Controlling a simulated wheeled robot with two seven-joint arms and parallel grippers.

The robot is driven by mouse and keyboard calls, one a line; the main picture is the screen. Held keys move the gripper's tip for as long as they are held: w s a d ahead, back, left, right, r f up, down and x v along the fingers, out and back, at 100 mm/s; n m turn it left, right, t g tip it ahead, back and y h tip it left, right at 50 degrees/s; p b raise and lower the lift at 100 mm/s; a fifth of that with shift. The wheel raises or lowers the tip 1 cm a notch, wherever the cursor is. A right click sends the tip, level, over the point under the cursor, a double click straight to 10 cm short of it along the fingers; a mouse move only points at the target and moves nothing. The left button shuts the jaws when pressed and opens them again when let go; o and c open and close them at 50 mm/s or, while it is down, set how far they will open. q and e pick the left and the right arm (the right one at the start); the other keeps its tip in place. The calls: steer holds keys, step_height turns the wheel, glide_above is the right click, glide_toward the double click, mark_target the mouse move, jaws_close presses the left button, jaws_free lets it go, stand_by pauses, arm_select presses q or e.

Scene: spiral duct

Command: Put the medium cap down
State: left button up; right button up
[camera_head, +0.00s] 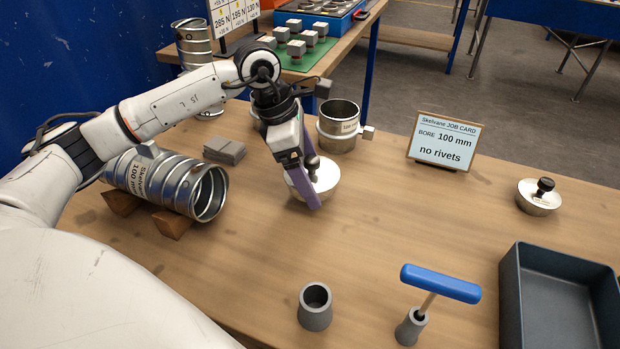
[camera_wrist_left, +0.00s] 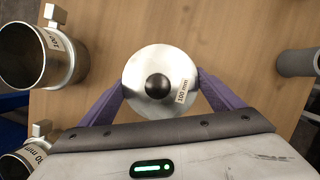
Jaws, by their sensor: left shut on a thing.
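The metal cap (camera_head: 325,182), a shallow silver disc with a black knob, is at the middle of the table in the head view. In the left wrist view this cap (camera_wrist_left: 150,105) carries a "100 mm" label. My left gripper (camera_head: 311,180) reaches down over it, with its purple fingers shut on opposite sides of the rim. Whether the cap's underside touches the table or hangs just above it, I cannot tell. A second, smaller-looking cap (camera_head: 538,197) with a black knob sits at the right of the table. My right gripper is not in view.
A spiral duct (camera_head: 165,183) lies on wooden blocks at left. Grey plates (camera_head: 224,150) and a metal collar (camera_head: 338,126) stand behind the gripper. A job card (camera_head: 445,141), grey cup (camera_head: 315,306), blue-handled tool (camera_head: 440,284) and dark tray (camera_head: 511,290) surround clear table.

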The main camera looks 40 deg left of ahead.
arm_select(q)
step_height(320, 180, down, 2)
steer(key=shift+f+b, duration=0.55)
steer(key=shift+f, duration=0.1)
steer(key=o, duration=1)
steer(key=shift+r+p, duration=0.6)
steer(key=shift+r, duration=0.05)
steer(key=b+v, duration=0.1)
steer(key=v, duration=1.1)
